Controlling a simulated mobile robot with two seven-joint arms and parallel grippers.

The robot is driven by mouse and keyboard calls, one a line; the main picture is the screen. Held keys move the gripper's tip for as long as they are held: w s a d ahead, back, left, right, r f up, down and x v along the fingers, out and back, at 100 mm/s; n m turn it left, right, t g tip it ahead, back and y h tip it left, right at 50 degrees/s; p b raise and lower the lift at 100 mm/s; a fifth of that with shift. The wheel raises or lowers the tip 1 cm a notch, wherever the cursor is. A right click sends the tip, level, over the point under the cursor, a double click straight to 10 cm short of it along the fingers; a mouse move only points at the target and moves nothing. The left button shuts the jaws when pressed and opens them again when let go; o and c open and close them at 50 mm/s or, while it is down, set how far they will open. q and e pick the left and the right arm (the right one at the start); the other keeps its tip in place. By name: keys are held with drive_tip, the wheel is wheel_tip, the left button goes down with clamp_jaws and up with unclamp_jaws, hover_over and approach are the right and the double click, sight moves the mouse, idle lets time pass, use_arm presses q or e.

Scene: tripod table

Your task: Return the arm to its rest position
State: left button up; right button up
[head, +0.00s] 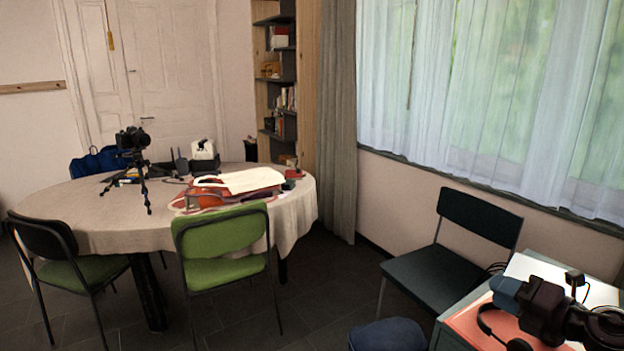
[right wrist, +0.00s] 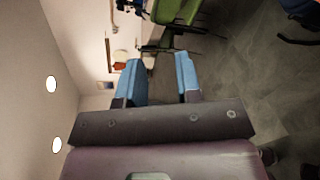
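My right gripper (head: 505,294) shows at the lower right of the head view, with blue fingers and a dark body. In the right wrist view my right gripper (right wrist: 159,68) has its two blue fingers apart with nothing between them. It is open and empty. In the head view it overlaps the small side table at the right; its exact height above that table is hard to tell. My left gripper is not in view.
A round table (head: 95,213) with a pale cloth bears a camera on a tripod (head: 134,150). A green chair (head: 224,237) and a dark chair (head: 440,270) stand nearby. Headphones (head: 518,344) lie on a red folder (head: 470,322) at the right. Dark floor (head: 325,290) is clear between.

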drive_tip(key=s+a+f+m+h, duration=0.25)
drive_tip(key=s+f+m, duration=0.25)
drive_tip(key=f+m, duration=0.4)
drive_tip(key=s+a+f+m+h, duration=0.1)
drive_tip(key=s+f+m+h, duration=0.25)
drive_tip(key=f+m, duration=0.45)
drive_tip(key=s+a+f+m+g, duration=0.1)
drive_tip(key=s+a+f+m, duration=0.3)
drive_tip(key=s, duration=0.4)
drive_tip(key=s+a+f+m+g+h, duration=0.1)
drive_tip(key=s+a+f+m+g, duration=0.1)
drive_tip(key=s+a+f+m, duration=0.3)
wheel_tip(320, 180, down, 2)
drive_tip(key=s, duration=0.3)
drive_tip(key=shift+f+m, duration=0.2)
drive_tip(key=shift+m, duration=0.2)
